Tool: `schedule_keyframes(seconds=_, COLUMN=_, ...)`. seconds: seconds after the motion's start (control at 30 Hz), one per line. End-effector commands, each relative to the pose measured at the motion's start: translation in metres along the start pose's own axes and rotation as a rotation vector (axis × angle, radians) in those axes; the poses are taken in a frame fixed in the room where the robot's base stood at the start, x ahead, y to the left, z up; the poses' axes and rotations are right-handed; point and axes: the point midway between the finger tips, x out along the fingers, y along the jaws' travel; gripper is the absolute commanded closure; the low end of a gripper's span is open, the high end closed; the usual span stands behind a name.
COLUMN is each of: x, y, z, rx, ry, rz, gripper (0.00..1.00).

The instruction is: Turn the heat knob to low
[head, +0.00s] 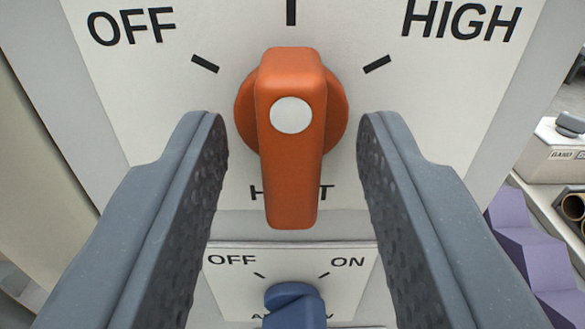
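The orange heat knob (291,140) sits on a white panel, with a white dot near the upper part of its grip bar. The bar stands vertical and partly covers the word HEAT. Black ticks lie at upper left, top and upper right. OFF is printed at upper left and HIGH at upper right; no LOW label shows in view. My gripper (293,140) is open, with one dark grey finger on each side of the knob. Gaps show between the fingers and the knob, and nothing is held.
A blue knob (294,304) with OFF and ON labels is below the heat knob, partly cut off by the frame edge. A purple stepped object (528,255) and a shelf with a grey-topped box (560,145) are at the right.

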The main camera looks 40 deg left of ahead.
Motion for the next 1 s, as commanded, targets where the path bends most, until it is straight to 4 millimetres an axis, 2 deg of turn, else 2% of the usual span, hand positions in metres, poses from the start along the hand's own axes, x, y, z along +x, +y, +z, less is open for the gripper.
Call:
schedule_keyframes(seconds=0.17, x=-0.007, y=0.001, z=0.001, rx=0.001, ry=-0.001, rz=0.002, gripper=0.64)
schedule_keyframes(seconds=0.27, x=-0.019, y=0.001, z=0.002, rx=0.001, ry=-0.003, rz=0.003, gripper=0.64)
schedule_keyframes(seconds=0.8, x=-0.108, y=0.001, z=0.002, rx=-0.001, ry=-0.001, rz=0.002, gripper=0.64)
schedule_keyframes(seconds=1.0, x=-0.13, y=0.001, z=0.002, rx=0.0, ry=-0.002, rz=0.002, gripper=0.64)
